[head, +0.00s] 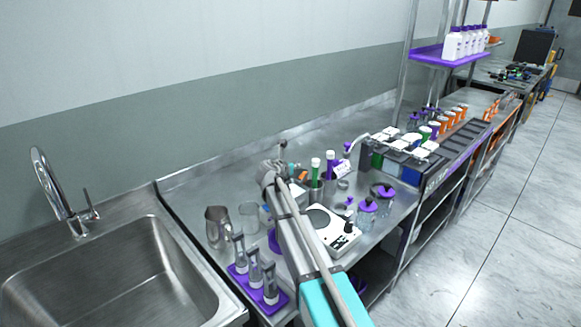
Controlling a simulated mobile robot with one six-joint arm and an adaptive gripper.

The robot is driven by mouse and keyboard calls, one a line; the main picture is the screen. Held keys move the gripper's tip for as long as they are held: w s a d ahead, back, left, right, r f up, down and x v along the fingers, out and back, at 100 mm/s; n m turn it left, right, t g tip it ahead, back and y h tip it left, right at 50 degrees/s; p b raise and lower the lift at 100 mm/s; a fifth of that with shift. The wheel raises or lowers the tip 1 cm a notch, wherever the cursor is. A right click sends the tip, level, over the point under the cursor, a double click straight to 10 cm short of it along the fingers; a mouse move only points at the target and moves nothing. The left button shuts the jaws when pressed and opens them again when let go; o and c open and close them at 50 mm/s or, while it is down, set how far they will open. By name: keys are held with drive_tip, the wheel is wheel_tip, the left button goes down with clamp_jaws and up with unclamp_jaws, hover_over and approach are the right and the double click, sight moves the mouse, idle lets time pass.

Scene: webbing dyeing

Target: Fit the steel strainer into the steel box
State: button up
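My arm reaches from the bottom of the head view over the steel bench (195,183), and my gripper (282,150) is at its far end, small and partly hidden by my own wrist. I cannot see whether its fingers are open or shut, or whether they hold anything. I cannot make out the steel strainer. A small pale, box-like shape (299,190) shows just right of my wrist, partly covered by the arm. I cannot tell whether it is the steel box.
A steel jug (217,224), a glass beaker (249,216) and a purple rack (240,278) of tubes stand left of my arm. A white hotplate (335,233) and purple-lidded jars (367,210) stand right. A sink (110,275) lies far left. The back-left bench is clear.

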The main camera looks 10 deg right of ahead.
drive_tip(key=shift+o, duration=0.5)
drive_tip(key=shift+s+d+f, duration=0.2)
drive_tip(key=shift+s+f, duration=0.3)
drive_tip(key=shift+s, duration=0.15)
drive_tip(key=shift+r+p, duration=0.2)
drive_tip(key=shift+p, duration=0.1)
drive_tip(key=shift+w+r, duration=0.15)
drive_tip(key=shift+r, duration=0.05)
drive_tip(key=shift+a+r+p, duration=0.1)
drive_tip(key=shift+p, duration=0.4)
drive_tip(key=p+v, duration=0.4)
drive_tip(key=v, duration=0.7)
drive_tip(key=shift+w+a+r, duration=0.15)
drive_tip(key=shift+a+r, duration=0.15)
drive_tip(key=shift+r, duration=0.1)
